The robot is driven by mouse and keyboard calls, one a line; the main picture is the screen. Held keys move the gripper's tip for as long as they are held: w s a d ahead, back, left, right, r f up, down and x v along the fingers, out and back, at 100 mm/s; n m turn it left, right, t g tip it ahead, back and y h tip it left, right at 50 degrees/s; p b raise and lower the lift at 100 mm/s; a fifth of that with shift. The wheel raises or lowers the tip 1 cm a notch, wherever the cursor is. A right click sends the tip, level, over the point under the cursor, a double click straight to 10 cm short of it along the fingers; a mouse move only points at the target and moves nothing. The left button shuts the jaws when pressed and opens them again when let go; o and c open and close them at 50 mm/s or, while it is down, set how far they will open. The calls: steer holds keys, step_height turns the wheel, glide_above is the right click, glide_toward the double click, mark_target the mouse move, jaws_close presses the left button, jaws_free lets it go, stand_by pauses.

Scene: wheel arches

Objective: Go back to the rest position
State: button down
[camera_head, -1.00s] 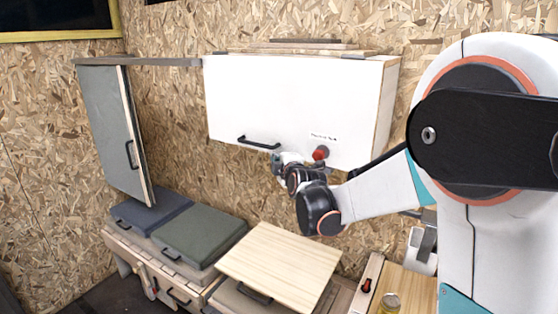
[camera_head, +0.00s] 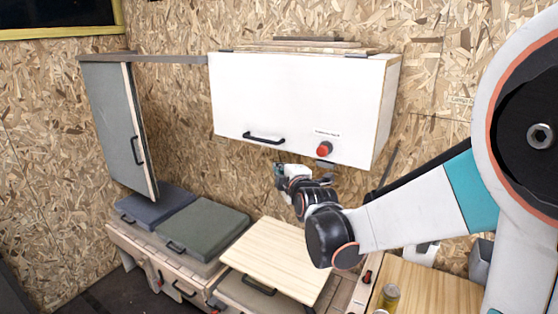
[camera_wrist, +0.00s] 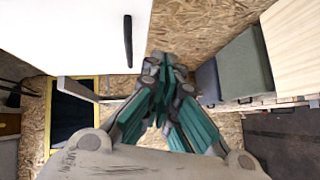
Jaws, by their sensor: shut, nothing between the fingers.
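My gripper (camera_head: 280,170) is in the head view just below the white wall cabinet, apart from it. In the wrist view my gripper (camera_wrist: 165,75) shows its green fingers drawn together with nothing between them. The white cabinet (camera_head: 290,95) is closed, with a black handle (camera_head: 263,138) and a red knob (camera_head: 324,149) low on its front. The cabinet front (camera_wrist: 85,30) and its handle (camera_wrist: 128,40) show at the upper left of the wrist view.
A grey-green door panel (camera_head: 112,125) hangs at the left. Below stand a blue lid (camera_head: 157,204), a green lid (camera_head: 203,228) and a light wood lid (camera_head: 275,257). A can (camera_head: 389,296) stands on the wooden counter (camera_head: 435,293) at the lower right. Open air lies between cabinet and lids.

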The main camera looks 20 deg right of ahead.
steer(key=s+f+m+g, duration=0.3)
steer(key=s+m, duration=0.2)
steer(key=s, duration=0.6)
steer(key=s+f+m+g+b, duration=0.1)
steer(key=s+f+m+g, duration=0.2)
steer(key=s, duration=0.9)
steer(key=s+f+m+g+b, duration=0.1)
steer(key=s+f+m+g, duration=0.1)
steer(key=s+m, duration=0.6)
steer(key=s+f, duration=0.1)
steer(key=s, duration=0.3)
steer(key=shift+f+g, duration=0.2)
steer(key=shift+g, duration=0.2)
